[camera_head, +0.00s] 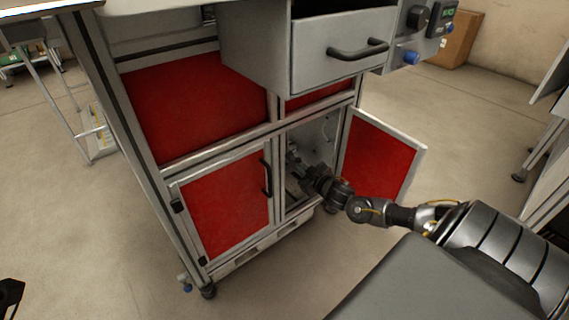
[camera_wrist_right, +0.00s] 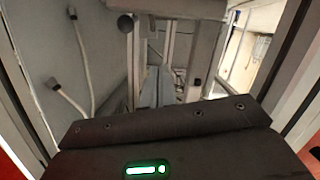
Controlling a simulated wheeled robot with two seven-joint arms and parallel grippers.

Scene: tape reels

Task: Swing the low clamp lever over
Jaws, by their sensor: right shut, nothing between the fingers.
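My right gripper (camera_head: 304,172) reaches through the open lower right doorway of the cabinet. In the right wrist view its grey fingers (camera_wrist_right: 158,80) are together and empty, inside the compartment. A dark round knob (camera_wrist_right: 125,25) shows ahead and to the left of the fingers, by a pale block (camera_wrist_right: 178,8). I cannot tell for sure whether the knob belongs to the clamp lever, or whether the fingers touch anything. In the head view the gripper and shadow hide most of the clamp area. A dark piece at the lower left edge may be my left gripper (camera_head: 10,292); its fingers are unclear.
A grey drawer (camera_head: 340,50) sticks out above. The closed red door (camera_head: 228,205) and frame posts bound the opening. White tubes (camera_wrist_right: 75,100) run along the compartment's left wall in the right wrist view.

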